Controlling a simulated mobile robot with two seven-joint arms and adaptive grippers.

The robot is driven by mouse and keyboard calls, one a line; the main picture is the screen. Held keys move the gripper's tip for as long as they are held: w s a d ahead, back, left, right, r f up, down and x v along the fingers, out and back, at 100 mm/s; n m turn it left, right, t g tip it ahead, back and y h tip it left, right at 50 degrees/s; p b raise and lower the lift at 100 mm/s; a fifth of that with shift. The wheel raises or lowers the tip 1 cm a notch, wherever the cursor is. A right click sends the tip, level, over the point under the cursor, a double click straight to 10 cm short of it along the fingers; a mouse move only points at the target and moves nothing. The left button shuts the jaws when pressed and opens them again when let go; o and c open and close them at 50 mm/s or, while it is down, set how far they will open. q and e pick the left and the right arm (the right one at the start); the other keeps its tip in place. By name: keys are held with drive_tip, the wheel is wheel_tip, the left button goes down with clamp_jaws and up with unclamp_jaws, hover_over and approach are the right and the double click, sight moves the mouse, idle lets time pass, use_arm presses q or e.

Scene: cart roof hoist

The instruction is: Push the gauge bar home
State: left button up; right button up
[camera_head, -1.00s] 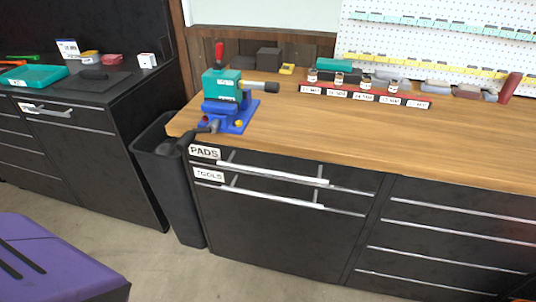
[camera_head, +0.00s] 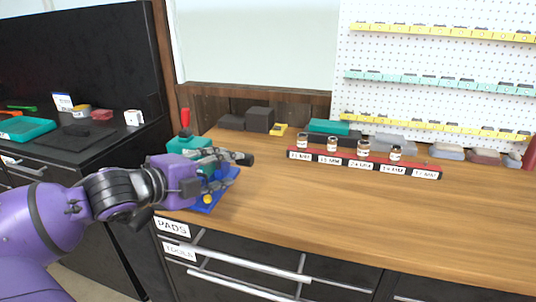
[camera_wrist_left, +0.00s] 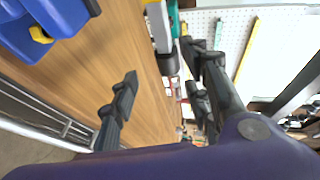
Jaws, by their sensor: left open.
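The teal clamp fixture (camera_head: 186,142) stands on its blue base (camera_head: 222,188) at the bench's left end, partly hidden by my left arm. My left gripper (camera_head: 226,163) is open and empty at the fixture. My right gripper is not in view.
A red labelled rack (camera_head: 365,165) with several small jars stands behind on the wooden bench (camera_head: 360,220). Dark blocks (camera_head: 260,119) and a yellow item (camera_head: 279,129) sit near the back wall. The bench's middle is clear. Drawers with bar handles (camera_head: 236,258) lie below.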

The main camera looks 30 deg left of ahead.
sight(240, 161)
use_arm(q)
drive_tip(key=shift+w+r, duration=0.2)
drive_tip(key=shift+r, duration=0.2)
drive_tip(key=b+x, duration=0.1)
drive_tip(key=x, duration=0.2)
drive_tip(key=shift+w+d, duration=0.15)
drive_tip(key=shift+w, duration=0.05)
drive_tip(key=shift+x, duration=0.95)
drive_tip(key=shift+w, duration=0.3)
drive_tip(key=shift+w+d+f, duration=0.1)
drive_tip(key=shift+w, duration=0.2)
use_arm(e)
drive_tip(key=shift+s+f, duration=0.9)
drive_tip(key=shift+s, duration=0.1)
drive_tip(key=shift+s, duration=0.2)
